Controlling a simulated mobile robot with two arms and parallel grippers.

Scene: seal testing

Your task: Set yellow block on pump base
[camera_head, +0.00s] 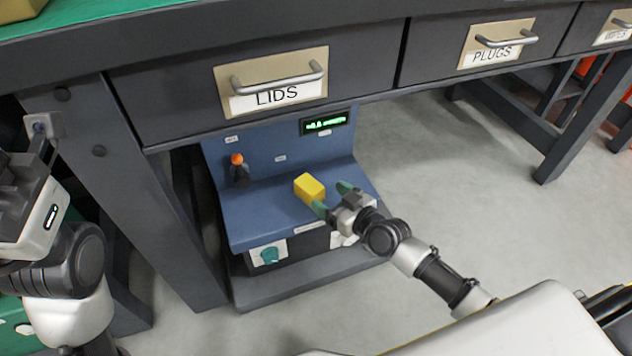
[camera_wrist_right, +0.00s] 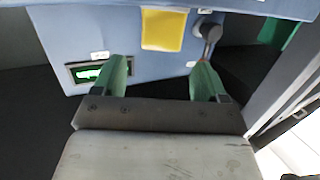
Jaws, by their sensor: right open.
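The yellow block (camera_head: 309,187) appears to rest on the flat blue ledge of the pump base (camera_head: 262,208), under the drawers. My right gripper (camera_head: 332,198) is open, with its green fingertips just right of the block; one fingertip is close to the block's lower right corner. In the right wrist view the block (camera_wrist_right: 163,30) lies ahead of the open gripper (camera_wrist_right: 160,72), beyond both fingertips, with nothing between them. Whether a fingertip touches the block I cannot tell. My left gripper (camera_head: 42,126) is partly seen at the left edge, away from the base.
The base has an orange-topped lever (camera_head: 238,170), a lit green display (camera_head: 326,122) and a teal knob (camera_head: 269,256). The LIDS drawer (camera_head: 270,85) overhangs it, and a grey table leg (camera_head: 150,200) stands on its left. Floor to the right is clear.

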